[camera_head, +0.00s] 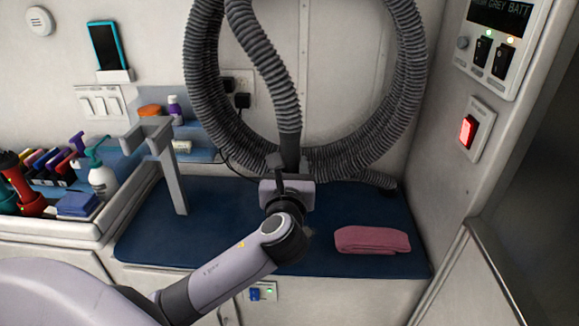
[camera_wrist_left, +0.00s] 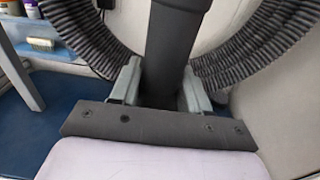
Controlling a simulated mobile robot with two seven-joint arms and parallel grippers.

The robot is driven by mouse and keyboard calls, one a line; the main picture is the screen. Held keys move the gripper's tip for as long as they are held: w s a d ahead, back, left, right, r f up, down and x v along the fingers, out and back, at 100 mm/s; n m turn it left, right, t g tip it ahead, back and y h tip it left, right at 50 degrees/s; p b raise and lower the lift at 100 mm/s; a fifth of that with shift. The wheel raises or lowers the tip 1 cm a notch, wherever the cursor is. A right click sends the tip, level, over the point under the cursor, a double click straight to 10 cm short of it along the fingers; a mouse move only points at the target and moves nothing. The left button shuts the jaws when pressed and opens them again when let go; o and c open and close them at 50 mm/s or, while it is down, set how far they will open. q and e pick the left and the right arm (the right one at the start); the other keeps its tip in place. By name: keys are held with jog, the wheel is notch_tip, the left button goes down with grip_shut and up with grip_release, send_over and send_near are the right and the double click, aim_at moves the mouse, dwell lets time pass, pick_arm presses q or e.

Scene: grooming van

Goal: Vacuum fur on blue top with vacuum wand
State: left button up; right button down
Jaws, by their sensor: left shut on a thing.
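The blue top (camera_head: 150,238) is a dark blue padded surface along the back wall; part of it also shows in the left wrist view (camera_wrist_left: 45,100). The vacuum wand (camera_head: 289,148) is a dark tube on the end of a grey ribbed hose (camera_head: 262,50). My left gripper (camera_head: 288,168) is above the middle of the top and shut on the wand. In the left wrist view the wand (camera_wrist_left: 168,50) stands between both fingers. My arm hides the wand's lower end and part of the top. I cannot make out fur clearly. My right gripper is out of view.
A folded pink towel (camera_head: 372,240) lies on the top's right side. A grey post with an arm (camera_head: 172,180) stands at the left. A tray with bottles and tools (camera_head: 60,232) is farther left. The hose loops against the back wall.

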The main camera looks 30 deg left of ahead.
pick_arm(q)
jog(key=shift+r, duration=0.1)
dwell(0.5)
jog(key=w+a, duration=0.1)
jog(key=w, duration=0.5)
jog(key=shift+w+a, duration=0.3)
jog(key=shift+a, duration=0.1)
dwell(0.6)
jog(key=shift+r, duration=2.55)
jog(key=shift+s+f, duration=0.1)
jog(key=shift+s, duration=0.05)
